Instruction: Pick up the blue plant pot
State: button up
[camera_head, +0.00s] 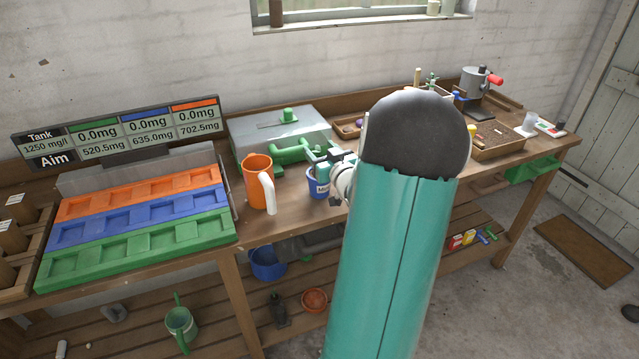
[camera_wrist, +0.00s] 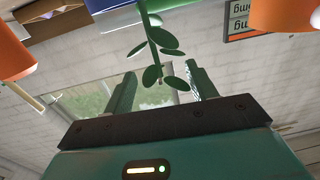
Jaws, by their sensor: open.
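A small blue pot (camera_head: 319,188) with a white label stands on the workbench, right of the orange mug. My arm hides its right part in the head view. My gripper (camera_head: 328,168) is at the top of this pot, with teal fingers close to its rim. In the wrist view my gripper (camera_wrist: 163,88) is open, its two fingers apart with nothing clasped between them. A green leafy stem (camera_wrist: 153,45) shows beyond and between the fingers, coming from the top edge of that picture. I cannot tell the pot itself clearly there.
Colored trays (camera_head: 140,206) lie further left. Another blue pot (camera_head: 267,263) is on the lower shelf.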

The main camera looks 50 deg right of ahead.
jog(key=x, duration=0.2)
jog(key=shift+w, duration=0.3)
jog(key=shift+r, duration=0.1)
grip_shut()
